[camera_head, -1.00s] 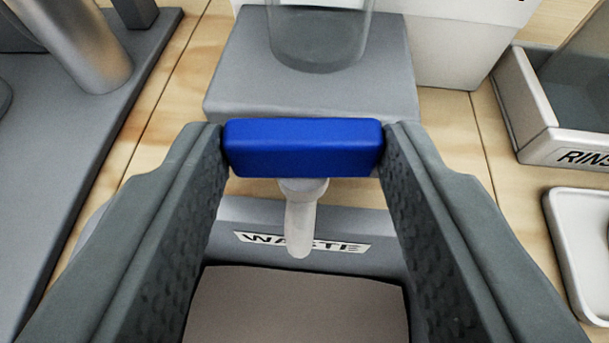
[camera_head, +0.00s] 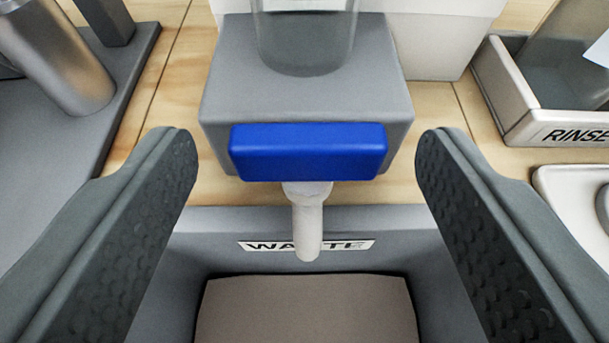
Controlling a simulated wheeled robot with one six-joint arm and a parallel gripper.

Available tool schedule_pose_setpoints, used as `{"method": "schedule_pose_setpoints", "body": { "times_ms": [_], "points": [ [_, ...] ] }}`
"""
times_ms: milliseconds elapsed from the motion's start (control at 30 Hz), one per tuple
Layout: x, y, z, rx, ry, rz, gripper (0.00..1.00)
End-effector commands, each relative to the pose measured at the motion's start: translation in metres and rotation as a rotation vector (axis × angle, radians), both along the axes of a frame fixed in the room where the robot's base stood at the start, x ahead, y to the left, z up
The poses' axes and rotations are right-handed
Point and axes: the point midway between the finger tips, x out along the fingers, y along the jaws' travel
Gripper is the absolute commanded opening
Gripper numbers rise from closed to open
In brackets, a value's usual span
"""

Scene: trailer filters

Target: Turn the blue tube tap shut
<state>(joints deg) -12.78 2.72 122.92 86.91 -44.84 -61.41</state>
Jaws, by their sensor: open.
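The blue tap handle (camera_head: 308,152) is a bar lying crosswise, left to right, in front of a grey block (camera_head: 305,100). A pale spout (camera_head: 308,225) points down below it. A clear tube (camera_head: 304,35) stands on the block behind the handle. My gripper (camera_head: 306,165) is open, with one finger on each side of the handle. There is a clear gap between each fingertip and the handle's ends, and nothing is held.
A grey bin labelled WASTE (camera_head: 400,235) sits under the spout. A tray labelled RINSE (camera_head: 540,125) is at the right, with a pale dish (camera_head: 565,185) in front of it. A grey stand with a metal cylinder (camera_head: 60,65) is at the left.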

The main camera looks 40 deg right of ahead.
Motion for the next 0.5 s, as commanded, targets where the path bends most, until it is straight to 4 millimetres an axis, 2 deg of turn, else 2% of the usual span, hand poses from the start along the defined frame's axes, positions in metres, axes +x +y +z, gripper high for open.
{"method": "schedule_pose_setpoints", "body": {
  "times_ms": [167,500],
  "points": [
    [-0.009,0.008,0.005,-0.001,-0.001,0.002,0.65],
    [-0.057,0.044,0.030,0.001,-0.002,0.005,0.65]
  ]
}}
